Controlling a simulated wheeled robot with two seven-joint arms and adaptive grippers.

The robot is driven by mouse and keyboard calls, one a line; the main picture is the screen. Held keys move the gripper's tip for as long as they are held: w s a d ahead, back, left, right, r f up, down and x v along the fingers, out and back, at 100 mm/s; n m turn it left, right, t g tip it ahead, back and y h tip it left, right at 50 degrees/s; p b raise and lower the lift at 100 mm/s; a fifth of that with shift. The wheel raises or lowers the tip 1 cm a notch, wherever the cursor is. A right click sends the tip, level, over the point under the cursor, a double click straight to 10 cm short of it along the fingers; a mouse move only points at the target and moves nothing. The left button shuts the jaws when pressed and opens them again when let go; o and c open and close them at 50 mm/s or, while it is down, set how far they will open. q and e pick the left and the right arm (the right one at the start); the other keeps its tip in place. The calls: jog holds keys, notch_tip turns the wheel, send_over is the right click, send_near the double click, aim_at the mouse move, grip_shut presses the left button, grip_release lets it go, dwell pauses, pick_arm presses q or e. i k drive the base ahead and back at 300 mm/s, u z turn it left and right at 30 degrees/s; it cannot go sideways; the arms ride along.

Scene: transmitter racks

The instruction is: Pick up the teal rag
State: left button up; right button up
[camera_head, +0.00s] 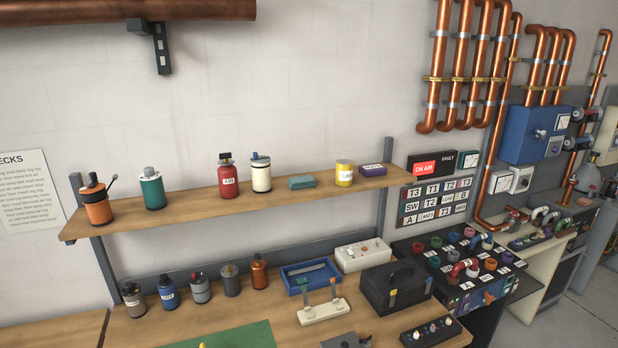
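A small flat teal item (301,182), which looks like the folded teal rag, lies on the wooden wall shelf (240,200). It sits between a cream bottle (261,175) on its left and a yellow tin (344,173) on its right, apart from both. Nothing covers it. Neither of my grippers shows in the head view.
Red (228,178), teal (152,190) and orange (97,205) containers stand farther left on the shelf. A purple box (372,170) lies at its right end. Below, the workbench (190,328) holds several bottles, a blue tray (288,285) and a black case (396,291).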

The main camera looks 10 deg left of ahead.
aim_at(303, 182)
jog(key=u, duration=0.35)
jog(key=i, duration=0.75)
jog(key=u, duration=0.6)
